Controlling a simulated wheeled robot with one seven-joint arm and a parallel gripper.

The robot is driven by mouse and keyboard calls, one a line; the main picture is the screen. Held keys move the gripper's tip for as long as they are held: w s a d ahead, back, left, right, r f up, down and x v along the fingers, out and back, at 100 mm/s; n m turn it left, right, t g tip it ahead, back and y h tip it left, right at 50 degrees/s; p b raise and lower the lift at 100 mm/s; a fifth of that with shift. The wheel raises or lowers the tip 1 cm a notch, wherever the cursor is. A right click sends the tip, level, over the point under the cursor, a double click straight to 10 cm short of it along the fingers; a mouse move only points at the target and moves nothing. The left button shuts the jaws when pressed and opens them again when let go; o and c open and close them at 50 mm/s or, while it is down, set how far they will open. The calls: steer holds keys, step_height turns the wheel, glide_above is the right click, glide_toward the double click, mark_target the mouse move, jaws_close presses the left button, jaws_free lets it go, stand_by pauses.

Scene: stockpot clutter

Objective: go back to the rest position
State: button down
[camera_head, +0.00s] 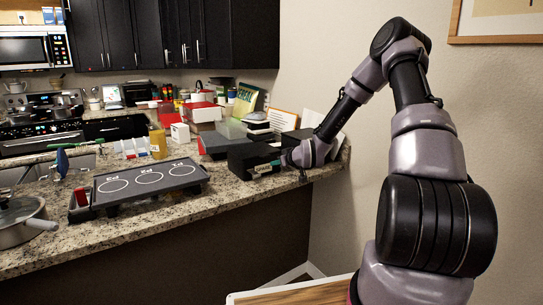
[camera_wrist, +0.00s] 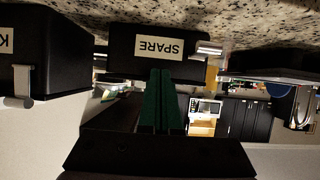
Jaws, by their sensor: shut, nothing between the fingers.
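My gripper (camera_wrist: 162,75) is shut and empty, with its green fingers side by side in the wrist view. That view is upside down. The fingertips point at a black box with a white SPARE label (camera_wrist: 160,47); I cannot tell whether they touch it. In the head view my gripper (camera_head: 287,160) is at the right end of the counter, beside the black boxes (camera_head: 246,154). My arm reaches down to it from the right.
A black board with circles (camera_head: 150,180) lies on the granite counter (camera_head: 140,225). A pot (camera_head: 22,222) stands front left. A second black box (camera_wrist: 40,50) is beside the SPARE box. Boxes and books (camera_head: 245,100) crowd the back. A picture frame (camera_head: 497,38) hangs right.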

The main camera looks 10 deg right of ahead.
steer(key=shift+s+d+f, duration=0.2)
steer(key=shift+s+f, duration=0.2)
steer(key=shift+s, duration=0.1)
steer(key=s+d+r+m+g+h, duration=0.2)
steer(key=s+r, duration=0.6)
steer(key=r, duration=0.3)
steer(key=s+d+r+m+g+h, duration=0.1)
steer(key=s+d+r+g+h, duration=0.15)
steer(key=s+r, duration=0.75)
steer(key=s+a+r+m+y, duration=0.1)
steer(key=s+r+m, duration=0.2)
steer(key=s, duration=0.8)
steer(key=s+a+r+m+y, duration=0.1)
steer(key=s+r+m, duration=0.1)
steer(key=s+r, duration=0.5)
steer(key=s, duration=0.5)
steer(key=shift+m, duration=0.4)
